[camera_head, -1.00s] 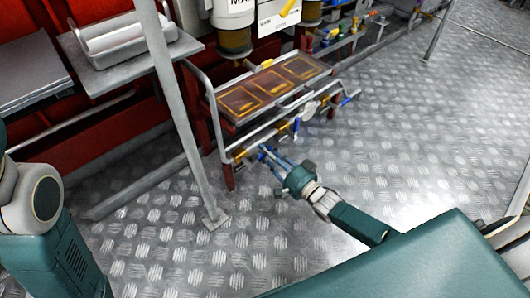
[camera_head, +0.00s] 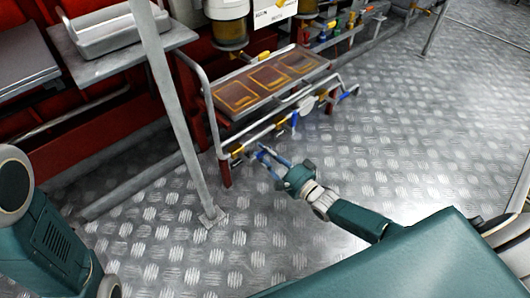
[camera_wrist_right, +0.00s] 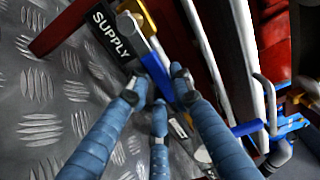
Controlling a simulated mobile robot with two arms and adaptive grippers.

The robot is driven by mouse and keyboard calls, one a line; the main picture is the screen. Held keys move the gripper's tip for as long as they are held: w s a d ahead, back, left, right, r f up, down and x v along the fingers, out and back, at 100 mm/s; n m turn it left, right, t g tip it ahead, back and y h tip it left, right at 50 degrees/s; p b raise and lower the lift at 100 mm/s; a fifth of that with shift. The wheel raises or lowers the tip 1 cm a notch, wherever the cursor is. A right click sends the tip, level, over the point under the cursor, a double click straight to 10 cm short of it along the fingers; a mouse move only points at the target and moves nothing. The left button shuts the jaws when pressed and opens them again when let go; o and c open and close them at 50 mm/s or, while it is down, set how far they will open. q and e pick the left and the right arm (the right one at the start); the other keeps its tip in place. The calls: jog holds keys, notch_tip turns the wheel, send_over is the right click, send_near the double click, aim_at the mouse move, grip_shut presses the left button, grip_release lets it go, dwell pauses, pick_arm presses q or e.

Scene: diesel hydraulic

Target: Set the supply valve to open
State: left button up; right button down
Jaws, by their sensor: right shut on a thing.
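The supply valve shows in the right wrist view as a black label (camera_wrist_right: 111,33) reading SUPPLY, a yellow part (camera_wrist_right: 139,14) and a blue lever handle (camera_wrist_right: 154,68). The blue fingers of my right gripper (camera_wrist_right: 156,92) are closed around the handle, with fingers on both sides of it. In the head view my right gripper (camera_head: 264,156) is at the low left end of the pipe rack, close to the floor. The handle is mostly hidden by the fingers there. My left gripper is out of view.
The rack's grey rail (camera_head: 262,131) carries other blue-handled valves to the right, one a blue handle (camera_head: 294,121). A grey post (camera_head: 175,105) stands left of the gripper. A tray (camera_head: 105,35) sits on a shelf. The patterned metal floor (camera_head: 420,130) is clear on the right.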

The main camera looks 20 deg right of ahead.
jog(key=shift+f, duration=0.1)
jog(key=c, duration=1.5)
grip_release()
jog(key=v, duration=1.2)
